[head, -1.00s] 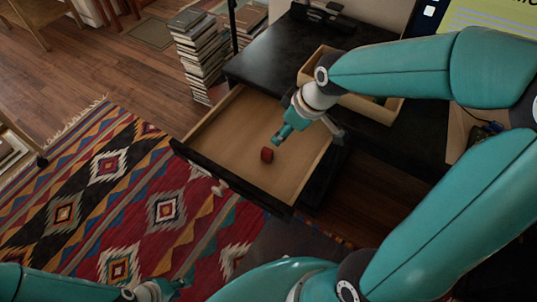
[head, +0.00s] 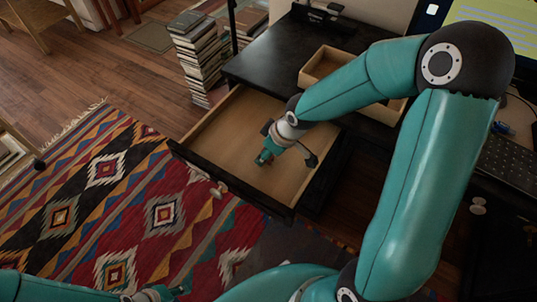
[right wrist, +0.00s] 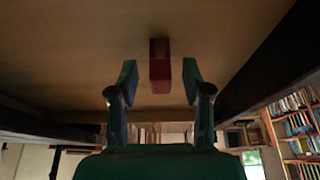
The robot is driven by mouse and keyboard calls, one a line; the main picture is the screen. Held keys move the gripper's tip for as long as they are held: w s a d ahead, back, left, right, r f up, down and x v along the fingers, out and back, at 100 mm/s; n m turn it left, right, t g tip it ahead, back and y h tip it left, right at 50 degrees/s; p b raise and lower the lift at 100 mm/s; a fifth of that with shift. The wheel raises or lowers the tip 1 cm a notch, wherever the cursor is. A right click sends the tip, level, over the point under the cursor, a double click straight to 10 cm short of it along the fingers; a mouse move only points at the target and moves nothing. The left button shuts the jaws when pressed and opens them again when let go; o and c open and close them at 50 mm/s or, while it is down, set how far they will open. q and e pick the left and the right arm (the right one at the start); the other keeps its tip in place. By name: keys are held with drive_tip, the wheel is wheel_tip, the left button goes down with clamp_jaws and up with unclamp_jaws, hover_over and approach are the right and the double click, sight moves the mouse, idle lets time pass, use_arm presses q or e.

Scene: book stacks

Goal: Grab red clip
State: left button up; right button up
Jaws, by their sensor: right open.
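The red clip (right wrist: 160,60) is a small red block on the pale wooden floor of the open drawer (head: 215,140). My right gripper (head: 264,158) reaches down into the drawer over the clip and hides it in the head view. In the right wrist view my right gripper (right wrist: 159,82) is open, with one finger on each side of the clip's near end. Gaps show between the clip and both fingers. My left gripper (head: 167,293) shows only in part at the bottom edge of the head view, and its jaws are unclear.
The drawer's dark front panel (head: 230,183) and side walls surround my right gripper. An open wooden box (head: 318,63) stands on the black desk (head: 270,60). Stacks of books (head: 197,55) stand behind the drawer. A patterned rug (head: 120,200) covers the floor at left.

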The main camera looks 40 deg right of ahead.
drive_tip(key=c, duration=0.9)
drive_tip(key=shift+o, duration=0.2)
drive_tip(key=shift+r, duration=0.2)
